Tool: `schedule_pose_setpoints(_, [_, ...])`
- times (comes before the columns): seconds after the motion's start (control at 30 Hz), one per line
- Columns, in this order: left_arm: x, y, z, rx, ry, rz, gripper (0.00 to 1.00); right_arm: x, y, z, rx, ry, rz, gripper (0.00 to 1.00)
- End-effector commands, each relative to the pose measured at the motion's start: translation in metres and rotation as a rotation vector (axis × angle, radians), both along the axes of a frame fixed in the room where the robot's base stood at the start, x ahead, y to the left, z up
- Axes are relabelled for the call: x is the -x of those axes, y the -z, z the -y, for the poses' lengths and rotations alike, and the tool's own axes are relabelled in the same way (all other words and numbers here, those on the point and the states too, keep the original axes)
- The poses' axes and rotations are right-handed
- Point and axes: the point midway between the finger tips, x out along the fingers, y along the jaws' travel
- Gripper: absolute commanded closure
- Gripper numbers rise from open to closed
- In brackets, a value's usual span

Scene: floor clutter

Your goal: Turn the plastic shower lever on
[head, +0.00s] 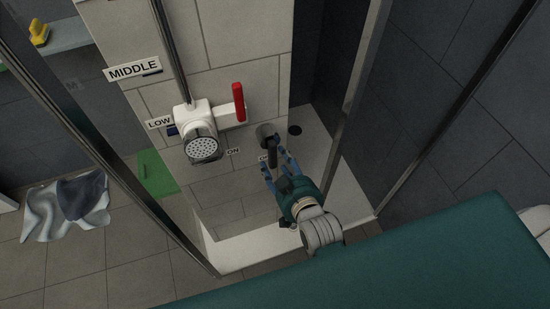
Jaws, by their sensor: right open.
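The dark shower lever (267,137) is mounted on the tiled wall, right of and below the shower head. Its handle points down. A label reading "ON" (233,151) is on the wall to its left. Another label (263,157) beside the handle is partly covered. My right gripper (279,166) is open, with blue fingers on either side of the handle's lower end. I cannot tell whether they touch it. My left gripper is not in view.
A white shower head (203,146) with a red handle (239,102) sits on a vertical rail beside "LOW" and "MIDDLE" labels. Metal frame posts (355,100) stand either side of the shower. A cloth (66,205) lies on the floor at left. A teal surface fills the bottom right.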

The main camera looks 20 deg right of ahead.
Motion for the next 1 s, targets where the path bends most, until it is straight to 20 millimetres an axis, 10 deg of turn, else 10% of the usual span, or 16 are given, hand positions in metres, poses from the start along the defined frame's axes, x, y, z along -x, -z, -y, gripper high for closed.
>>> schedule_pose_setpoints(0.53, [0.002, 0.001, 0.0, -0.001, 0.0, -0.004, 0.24, -0.027, 0.011, -0.001, -0.001, 0.0, 0.0, 0.52])
schedule_pose_setpoints(0.8, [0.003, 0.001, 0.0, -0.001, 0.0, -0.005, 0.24, -0.027, 0.011, -0.001, -0.001, 0.0, 0.0, 1.0])
schedule_pose_setpoints(1.0, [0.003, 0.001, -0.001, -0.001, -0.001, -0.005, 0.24, -0.027, 0.011, -0.001, -0.004, 0.0, 0.0, 1.0])
